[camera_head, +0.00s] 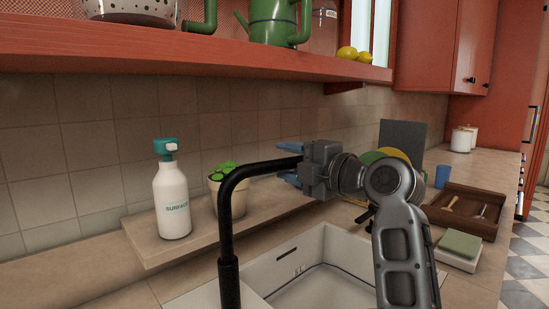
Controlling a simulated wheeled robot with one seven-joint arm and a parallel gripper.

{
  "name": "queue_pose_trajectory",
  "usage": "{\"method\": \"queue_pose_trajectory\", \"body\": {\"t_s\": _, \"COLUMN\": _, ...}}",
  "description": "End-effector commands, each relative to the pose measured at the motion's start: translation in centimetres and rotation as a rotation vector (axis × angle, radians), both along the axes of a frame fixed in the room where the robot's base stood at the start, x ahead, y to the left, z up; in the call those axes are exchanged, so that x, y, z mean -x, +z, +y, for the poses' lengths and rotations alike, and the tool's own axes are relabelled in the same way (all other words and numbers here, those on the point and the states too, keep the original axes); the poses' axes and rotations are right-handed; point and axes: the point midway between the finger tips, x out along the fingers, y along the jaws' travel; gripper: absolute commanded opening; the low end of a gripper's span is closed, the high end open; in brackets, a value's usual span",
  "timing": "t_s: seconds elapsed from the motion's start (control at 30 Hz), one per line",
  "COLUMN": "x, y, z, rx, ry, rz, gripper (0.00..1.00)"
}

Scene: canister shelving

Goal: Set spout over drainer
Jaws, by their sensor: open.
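The black spout (262,168) rises from a black upright pipe in front of the sink, bends at the top and reaches right and back. Its far end meets my gripper (288,163). My gripper has blue fingertips, one above and one below the end of the spout, and is open. I cannot tell whether either finger touches it. Green and yellow plates (396,153) stand upright behind my arm. The drainer holding them is mostly hidden by my arm. The white sink (318,240) lies below, right of the pipe.
A white soap bottle (171,200) and a potted plant (214,187) stand on a ledge behind the spout. A red shelf (200,58) overhangs the back. Right of my arm are a brown tray (463,222), a green sponge (461,243) and a blue cup (442,176).

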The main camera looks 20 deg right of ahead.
Motion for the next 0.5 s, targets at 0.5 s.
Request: {"method": "queue_pose_trajectory", "body": {"t_s": 0.5, "x": 0.02, "y": -0.01, "z": -0.12, "rx": 0.000, "ry": -0.001, "rz": 0.000, "gripper": 0.31}}
